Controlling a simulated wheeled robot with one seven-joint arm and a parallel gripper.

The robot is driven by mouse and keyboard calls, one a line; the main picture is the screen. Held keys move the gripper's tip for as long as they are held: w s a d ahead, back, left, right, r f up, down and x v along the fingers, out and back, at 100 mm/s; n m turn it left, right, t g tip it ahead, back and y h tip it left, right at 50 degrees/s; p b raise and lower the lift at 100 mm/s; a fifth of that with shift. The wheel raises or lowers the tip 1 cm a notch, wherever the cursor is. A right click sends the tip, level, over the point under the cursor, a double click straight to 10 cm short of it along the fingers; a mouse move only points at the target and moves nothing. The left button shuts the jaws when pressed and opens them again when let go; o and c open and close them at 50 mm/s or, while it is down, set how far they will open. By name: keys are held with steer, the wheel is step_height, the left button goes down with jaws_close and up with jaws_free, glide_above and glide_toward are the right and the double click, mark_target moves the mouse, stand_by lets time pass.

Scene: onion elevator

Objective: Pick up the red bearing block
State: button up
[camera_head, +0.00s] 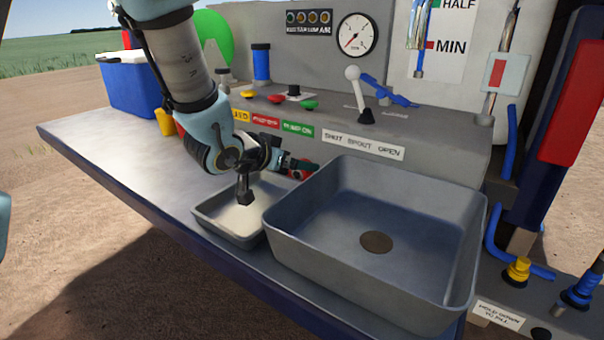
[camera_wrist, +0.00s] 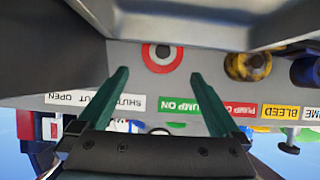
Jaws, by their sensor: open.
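The red bearing block (camera_wrist: 162,57) shows in the wrist view as a red ring with a pale centre. It sits on the grey bench just beyond my fingertips, roughly centred between them. In the head view, the red block (camera_head: 301,173) is partly hidden by my gripper (camera_head: 297,164), behind the small tray and by the large tray's back left corner. In the wrist view my gripper (camera_wrist: 160,76) has its two green fingers wide apart with nothing between them. I cannot tell the exact height of the fingertips above the bench.
The small grey tray (camera_head: 203,222) and deep grey basin (camera_head: 330,259) stand close to the block. The console with the green PUMP ON label (camera_head: 297,129) rises behind it. A yellow part (camera_wrist: 247,66) and a blue part (camera_wrist: 306,70) stand beside it in the wrist view.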

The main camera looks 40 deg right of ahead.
steer(key=shift+p+x, duration=0.35)
steer(key=shift+x, duration=1.65)
jaws_close()
steer(key=shift+r, duration=0.1)
